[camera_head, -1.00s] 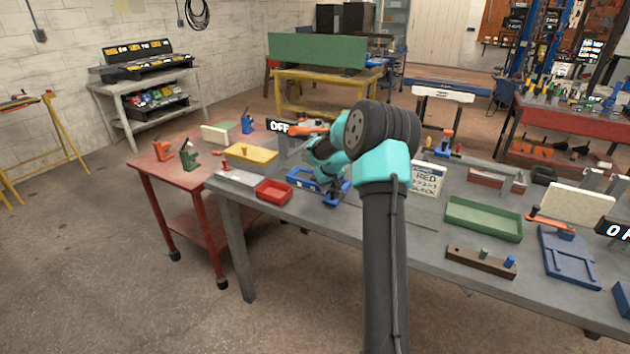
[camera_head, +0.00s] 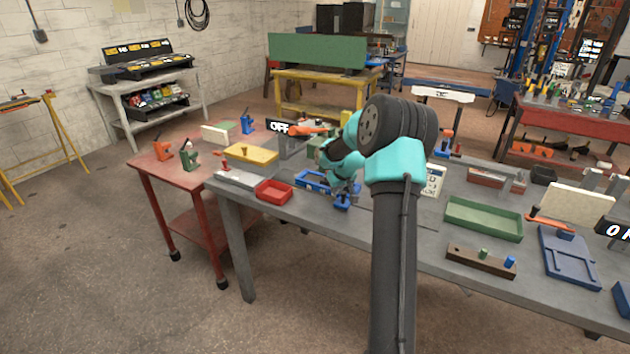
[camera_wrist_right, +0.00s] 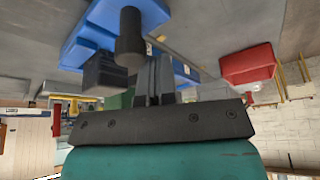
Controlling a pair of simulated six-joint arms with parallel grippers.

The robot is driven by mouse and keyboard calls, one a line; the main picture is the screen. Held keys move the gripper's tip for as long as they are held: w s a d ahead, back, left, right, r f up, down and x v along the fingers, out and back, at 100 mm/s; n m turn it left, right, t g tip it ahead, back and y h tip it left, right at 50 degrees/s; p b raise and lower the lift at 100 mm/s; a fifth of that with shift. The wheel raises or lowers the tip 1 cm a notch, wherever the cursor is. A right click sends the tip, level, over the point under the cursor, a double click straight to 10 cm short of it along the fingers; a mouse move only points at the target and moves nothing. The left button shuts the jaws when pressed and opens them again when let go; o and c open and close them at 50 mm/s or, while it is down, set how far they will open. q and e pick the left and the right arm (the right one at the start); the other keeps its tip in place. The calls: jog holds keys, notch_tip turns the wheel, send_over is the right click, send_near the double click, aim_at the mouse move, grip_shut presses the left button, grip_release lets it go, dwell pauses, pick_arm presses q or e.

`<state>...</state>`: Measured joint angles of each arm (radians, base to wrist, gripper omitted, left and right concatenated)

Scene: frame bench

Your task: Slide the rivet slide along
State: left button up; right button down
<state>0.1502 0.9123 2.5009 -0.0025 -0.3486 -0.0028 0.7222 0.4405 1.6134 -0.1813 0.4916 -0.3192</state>
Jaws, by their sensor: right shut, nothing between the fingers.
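A blue fixture (camera_head: 312,179) stands near the front edge of the grey bench, partly hidden behind my right arm. Its blue front end (camera_head: 342,204) shows below my wrist. In the right wrist view, the blue body (camera_wrist_right: 95,35) carries a dark round post (camera_wrist_right: 130,38) and a dark block (camera_wrist_right: 104,72). I cannot tell which part is the rivet slide. My right gripper (camera_wrist_right: 157,65) is shut and empty, its fingers close beside the post; contact is unclear. In the head view its fingertips are hidden. My left gripper is not in view.
A red bin (camera_head: 273,191) stands left of the blue fixture, next to a grey plate with a red knob (camera_head: 225,165). A yellow piece (camera_head: 250,153) lies behind. To the right are a green tray (camera_head: 483,219) and a brown peg block (camera_head: 480,262).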

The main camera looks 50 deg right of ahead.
jog(key=shift+s+d, duration=0.85)
jog(key=shift+s, duration=3.8)
jog(key=shift+s+d, duration=0.85)
jog(key=shift+s, duration=3.75)
jog(key=shift+s+d, duration=0.85)
jog(key=shift+s, duration=3.8)
jog(key=shift+w, duration=0.2)
jog(key=shift+w+a, duration=0.15)
jog(key=shift+w, duration=0.45)
notch_tip(320, 180, up, 7)
